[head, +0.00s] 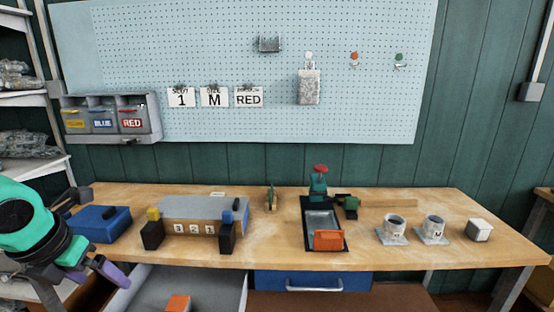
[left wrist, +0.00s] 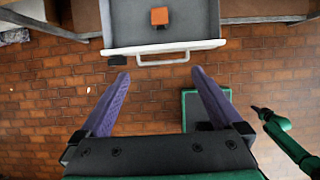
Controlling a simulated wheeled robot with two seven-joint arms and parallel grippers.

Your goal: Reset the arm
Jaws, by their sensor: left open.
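My left gripper (head: 106,272) is low at the left in the head view, beside the front left of the bench. In the left wrist view its two purple fingers (left wrist: 160,78) are spread wide with nothing between them but brick floor. The gripper is open and empty, apart from the pulled-out drawer (left wrist: 193,44). My right gripper is not seen in either view.
The open grey drawer (head: 215,283) juts out below the workbench (head: 270,253) with an orange block (head: 178,304) inside. A blue case (head: 100,224), a grey numbered box (head: 195,229) and a black tray (head: 308,241) stand on the bench. A pegboard (head: 220,50) hangs behind.

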